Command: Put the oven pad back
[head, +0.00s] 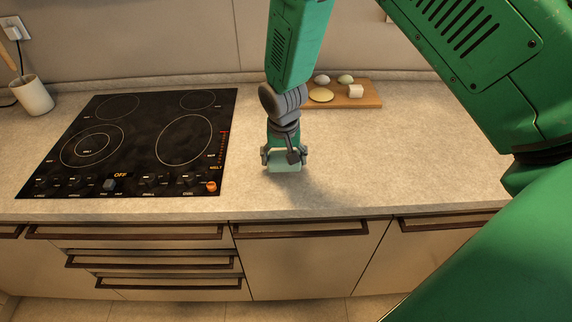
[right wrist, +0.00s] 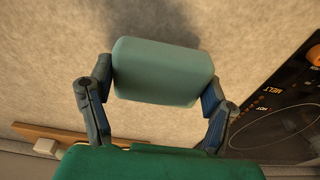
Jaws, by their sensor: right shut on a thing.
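The oven pad is a pale green, rounded block (head: 285,167). In the head view it is at the lower end of my right arm, over the counter just right of the cooktop. My right gripper (head: 284,157) is shut on it, one finger at each side. The right wrist view shows the pad (right wrist: 163,72) between the two fingers, with counter surface beyond it. I cannot tell whether the pad touches the counter. My left gripper is not in view.
A black cooktop (head: 140,140) with an orange knob (head: 211,187) lies to the left. A wooden board (head: 365,97) with several food pieces lies behind. A white cup (head: 33,96) stands at far left. Counter to the right (head: 400,160) is clear.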

